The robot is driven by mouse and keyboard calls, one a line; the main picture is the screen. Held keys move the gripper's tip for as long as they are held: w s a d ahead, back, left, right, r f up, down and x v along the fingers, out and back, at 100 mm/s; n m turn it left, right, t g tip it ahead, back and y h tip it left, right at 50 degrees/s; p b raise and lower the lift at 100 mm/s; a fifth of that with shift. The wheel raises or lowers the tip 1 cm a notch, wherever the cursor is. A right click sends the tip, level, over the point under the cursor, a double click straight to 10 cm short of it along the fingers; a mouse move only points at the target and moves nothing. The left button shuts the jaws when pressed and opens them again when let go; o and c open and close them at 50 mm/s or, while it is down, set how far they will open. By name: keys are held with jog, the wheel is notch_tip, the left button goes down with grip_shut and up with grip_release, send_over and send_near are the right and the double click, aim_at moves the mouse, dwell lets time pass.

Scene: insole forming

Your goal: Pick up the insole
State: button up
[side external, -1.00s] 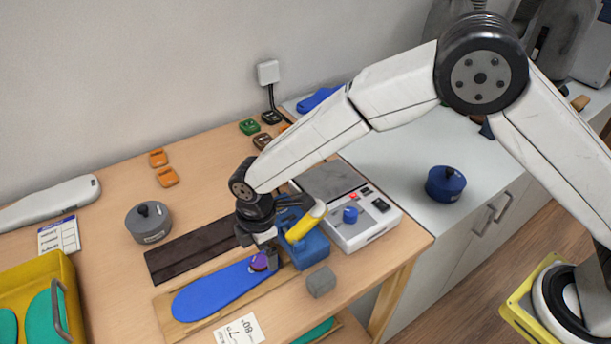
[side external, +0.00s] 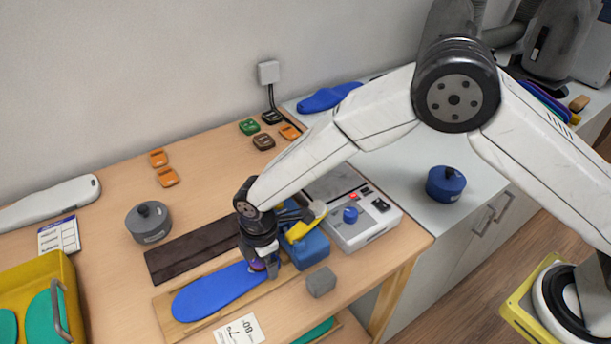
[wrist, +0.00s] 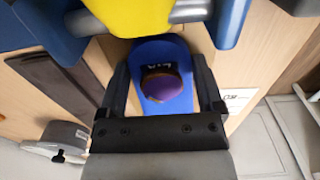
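The blue insole (side external: 215,293) lies flat on a light wooden board (side external: 172,326) on the table. A round purple and brown piece (wrist: 161,84) sits on the insole near its right end, and my gripper partly hides it in the side view. My gripper (side external: 262,272) is down at that end, pointing at the board. In the wrist view, the fingers of my gripper (wrist: 161,92) stand wide apart, one on each side of the insole (wrist: 180,101). Whether they touch its edges I cannot tell.
A blue clamp (side external: 311,250) with a yellow lever (side external: 300,232) stands right beside my gripper. A grey block (side external: 321,282) is to the right, a dark strip (side external: 190,253) behind the board. A control box (side external: 365,232) and a grey round weight (side external: 149,223) stand farther off.

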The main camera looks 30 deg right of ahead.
jog(key=c, duration=0.6)
jog(key=shift+r, duration=0.2)
jog(key=shift+c, duration=0.2)
jog(key=shift+r, duration=0.6)
jog(key=s+d+r, duration=0.7)
jog(key=s+r, duration=0.4)
jog(key=s, duration=0.1)
jog(key=shift+r, duration=0.2)
jog(key=shift+r, duration=0.2)
jog(key=shift+r, duration=2.3)
jog(key=shift+s, duration=0.1)
